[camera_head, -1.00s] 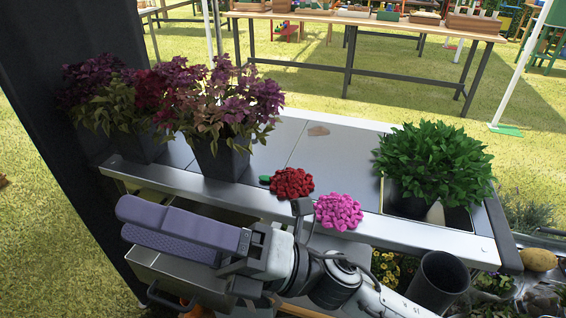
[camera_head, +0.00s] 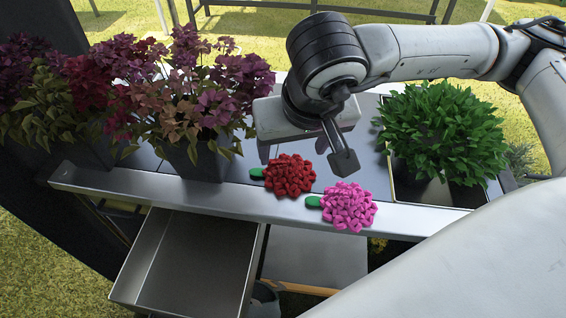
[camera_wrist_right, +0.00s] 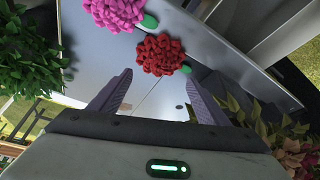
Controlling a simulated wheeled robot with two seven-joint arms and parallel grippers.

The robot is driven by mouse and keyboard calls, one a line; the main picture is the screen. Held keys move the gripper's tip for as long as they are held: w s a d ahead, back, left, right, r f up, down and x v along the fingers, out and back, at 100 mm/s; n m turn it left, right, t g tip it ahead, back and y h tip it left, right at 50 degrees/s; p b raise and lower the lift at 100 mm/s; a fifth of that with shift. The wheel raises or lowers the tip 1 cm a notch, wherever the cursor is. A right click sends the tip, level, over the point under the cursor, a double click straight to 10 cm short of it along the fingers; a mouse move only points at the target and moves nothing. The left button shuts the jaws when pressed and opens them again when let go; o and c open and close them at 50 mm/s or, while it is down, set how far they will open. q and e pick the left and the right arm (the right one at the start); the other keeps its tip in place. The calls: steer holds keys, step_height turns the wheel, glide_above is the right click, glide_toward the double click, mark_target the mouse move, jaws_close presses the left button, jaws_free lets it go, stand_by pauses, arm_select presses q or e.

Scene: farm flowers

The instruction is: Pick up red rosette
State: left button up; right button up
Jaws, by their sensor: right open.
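The red rosette (camera_head: 289,176), a dense red flower head with a green tab on its left, lies on the metal table top near the front edge. It also shows in the wrist view (camera_wrist_right: 160,55), ahead of and roughly between my fingertips. My left gripper is not in view.
A pink rosette (camera_head: 349,206) lies close to the red one, front right. Potted purple flowers (camera_head: 190,90) stand left, and a leafy green plant (camera_head: 440,130) sits in a table opening at right. An open metal drawer (camera_head: 190,265) juts out below the table edge.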

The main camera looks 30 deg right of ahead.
mark_target(290, 167)
steer(key=x, duration=0.6)
steer(key=p+x, duration=0.1)
steer(key=x, duration=0.2)
steer(key=shift+s, duration=0.3)
steer(key=c, duration=1.1)
